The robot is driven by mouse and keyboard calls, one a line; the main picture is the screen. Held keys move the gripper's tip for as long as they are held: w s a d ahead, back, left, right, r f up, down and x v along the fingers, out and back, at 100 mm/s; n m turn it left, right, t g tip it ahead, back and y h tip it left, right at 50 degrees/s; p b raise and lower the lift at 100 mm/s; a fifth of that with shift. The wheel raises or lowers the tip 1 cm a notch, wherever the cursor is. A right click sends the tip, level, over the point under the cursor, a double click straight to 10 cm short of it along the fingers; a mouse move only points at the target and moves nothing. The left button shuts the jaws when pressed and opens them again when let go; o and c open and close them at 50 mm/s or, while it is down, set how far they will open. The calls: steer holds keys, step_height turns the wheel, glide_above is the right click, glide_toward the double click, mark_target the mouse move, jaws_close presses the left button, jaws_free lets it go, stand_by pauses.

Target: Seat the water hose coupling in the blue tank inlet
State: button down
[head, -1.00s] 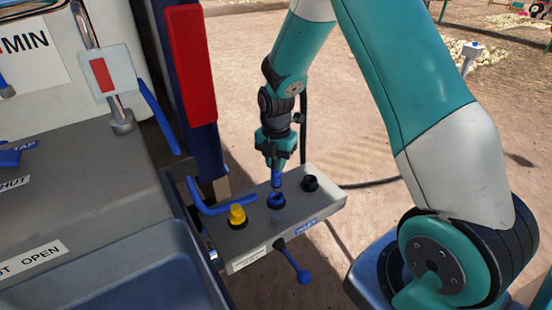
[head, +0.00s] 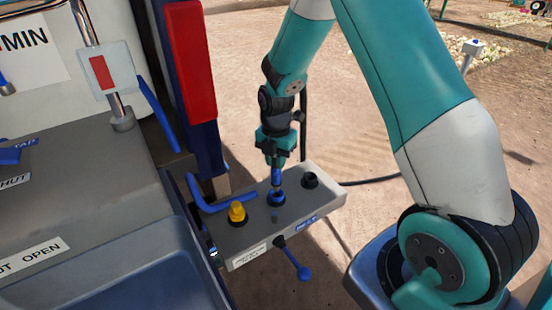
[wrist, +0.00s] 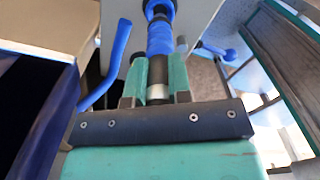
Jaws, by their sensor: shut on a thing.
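The water hose coupling (wrist: 159,42) is blue with a metal band and is held between the green fingers of my gripper (wrist: 157,78) in the wrist view. In the head view my gripper (head: 277,160) points down over the grey shelf, shut on the blue coupling (head: 277,180). The coupling's lower end meets the blue tank inlet (head: 276,199), the middle fitting on the shelf. It looks upright and in line with the inlet. I cannot tell how deep it sits. In the wrist view the dark inlet ring (wrist: 158,9) shows at the coupling's far end.
The grey shelf (head: 255,235) also bears a yellow fitting (head: 237,213) to the left and a black fitting (head: 310,181) to the right. A bent blue handle (head: 215,205) lies at its left, and a blue lever (head: 296,265) hangs from its front. A red panel (head: 189,62) stands behind.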

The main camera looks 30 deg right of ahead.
steer(key=shift+f, duration=0.15)
steer(key=shift+f+b, duration=0.35)
steer(key=shift+f, duration=0.15)
steer(key=shift+f, duration=0.35)
steer(key=shift+f+b, duration=0.3)
steer(key=shift+f, duration=0.15)
stand_by(0.5)
steer(key=shift+f, duration=0.35)
steer(key=shift+f+b, duration=0.3)
stand_by(0.3)
steer(key=c, duration=1)
jaws_free()
